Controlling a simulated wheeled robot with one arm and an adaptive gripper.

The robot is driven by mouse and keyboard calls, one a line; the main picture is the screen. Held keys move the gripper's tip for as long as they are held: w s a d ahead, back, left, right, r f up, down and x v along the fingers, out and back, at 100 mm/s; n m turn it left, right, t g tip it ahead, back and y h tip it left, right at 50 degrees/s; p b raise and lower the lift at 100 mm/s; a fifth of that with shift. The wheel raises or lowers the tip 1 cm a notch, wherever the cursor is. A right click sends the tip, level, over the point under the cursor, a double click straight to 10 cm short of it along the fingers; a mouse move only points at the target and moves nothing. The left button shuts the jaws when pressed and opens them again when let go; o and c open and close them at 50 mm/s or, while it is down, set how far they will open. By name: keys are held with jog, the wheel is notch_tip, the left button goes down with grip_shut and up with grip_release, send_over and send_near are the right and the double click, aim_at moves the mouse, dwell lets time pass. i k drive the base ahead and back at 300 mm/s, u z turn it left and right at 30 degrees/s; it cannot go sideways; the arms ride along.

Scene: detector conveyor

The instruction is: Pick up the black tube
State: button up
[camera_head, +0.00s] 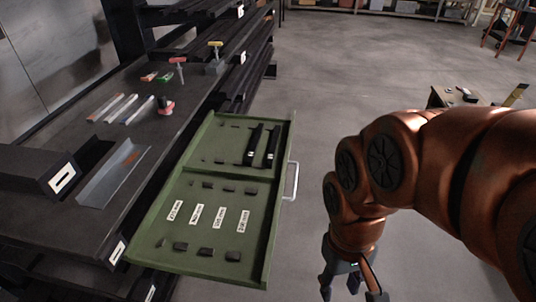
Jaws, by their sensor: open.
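Two black tubes lie side by side in the far right part of an open green drawer (215,178). The left black tube (254,142) and the right black tube (271,148) both point away from me, with light marks near their near ends. My gripper (352,292) is at the bottom of the view, right of the drawer and apart from it. It points down with its fingers apart and nothing visible between them. The lower picture edge partly cuts off its fingertips.
The drawer has a silver handle (291,181), small dark blocks and white labels (218,218). A dark shelf (75,138) to the left holds a metal channel (113,175), clamps and strips. Grey floor (345,60) is open beyond the drawer. A small dark table (442,97) stands at right.

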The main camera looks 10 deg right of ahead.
aim_at(271, 153)
jog(key=z, duration=1.05)
jog(key=i, duration=2.35)
jog(key=u, duration=4.3)
